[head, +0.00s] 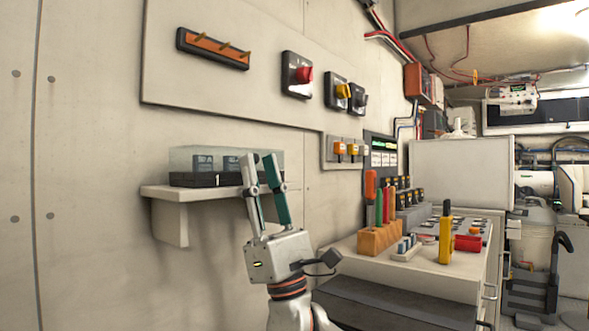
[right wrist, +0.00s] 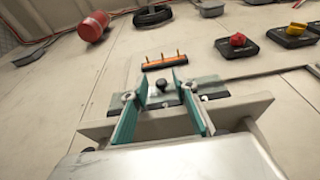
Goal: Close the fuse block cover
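A clear box-shaped cover (head: 220,154), which appears to be the fuse block cover, stands over dark blocks on a black base (head: 195,180) on the wall shelf. My right gripper (head: 261,160) is in front of the cover's right part, with its two fingers pointing up and apart. The fingers hide part of the cover in the head view. My left gripper is not in view.
The pale shelf (head: 160,191) juts from the wall below the cover. Above are an orange bar with pegs (head: 213,48) and a red rotary switch (head: 303,75). To the right, a bench holds a wooden tool block (head: 378,238) and a yellow tool (head: 445,238).

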